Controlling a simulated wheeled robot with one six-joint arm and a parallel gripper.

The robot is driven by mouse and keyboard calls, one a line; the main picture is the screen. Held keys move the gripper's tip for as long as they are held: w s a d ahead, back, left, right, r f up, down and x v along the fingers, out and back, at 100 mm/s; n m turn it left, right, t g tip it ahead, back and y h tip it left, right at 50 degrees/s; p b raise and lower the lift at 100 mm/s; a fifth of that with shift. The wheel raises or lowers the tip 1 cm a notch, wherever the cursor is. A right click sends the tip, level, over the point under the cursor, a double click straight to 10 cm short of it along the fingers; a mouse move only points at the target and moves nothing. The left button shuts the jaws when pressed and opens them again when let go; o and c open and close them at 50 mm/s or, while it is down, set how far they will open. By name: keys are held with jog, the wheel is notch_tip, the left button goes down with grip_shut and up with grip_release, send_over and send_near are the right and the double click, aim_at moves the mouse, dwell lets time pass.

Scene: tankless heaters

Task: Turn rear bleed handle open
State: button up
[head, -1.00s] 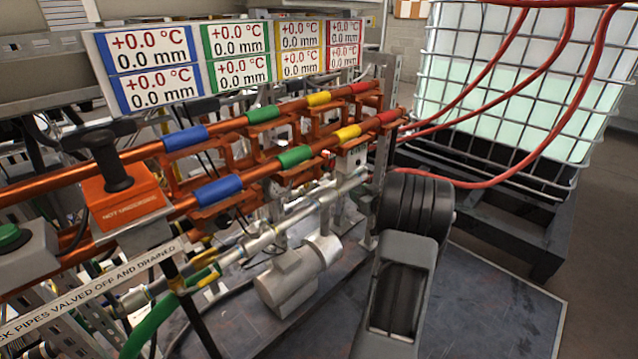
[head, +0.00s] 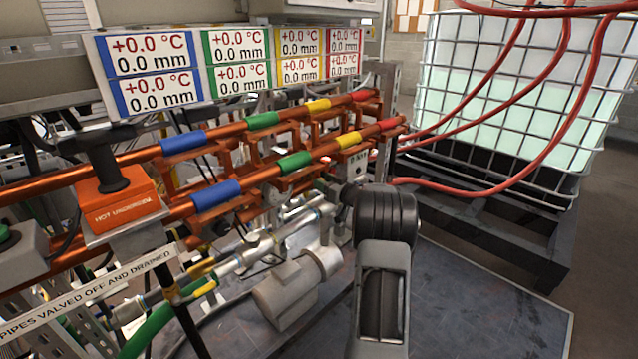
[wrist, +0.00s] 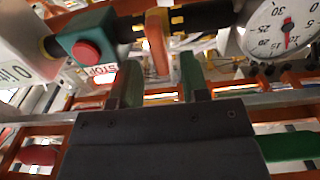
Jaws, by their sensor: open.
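In the wrist view my gripper (wrist: 158,78) is open, its two fingers apart with green inner pads. An orange upright lever-like piece (wrist: 157,42) shows just beyond and between the fingertips, with a gap around it; I cannot tell for sure that it is the rear bleed handle. In the head view my arm covers the gripper and whatever is in front of it. Small yellow handles (head: 202,288) show on the lower pipes at the left, away from my arm.
In the wrist view a dial gauge (wrist: 283,28) is at upper right and a green box with a red button (wrist: 88,51) at upper left. In the head view, copper pipes with coloured bands (head: 215,193) run left of my arm. A caged tank (head: 500,90) and red hoses stand right.

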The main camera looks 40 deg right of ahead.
jog(key=shift+w+a, duration=0.2)
jog(key=shift+w, duration=1.05)
jog(key=shift+c, duration=0.3)
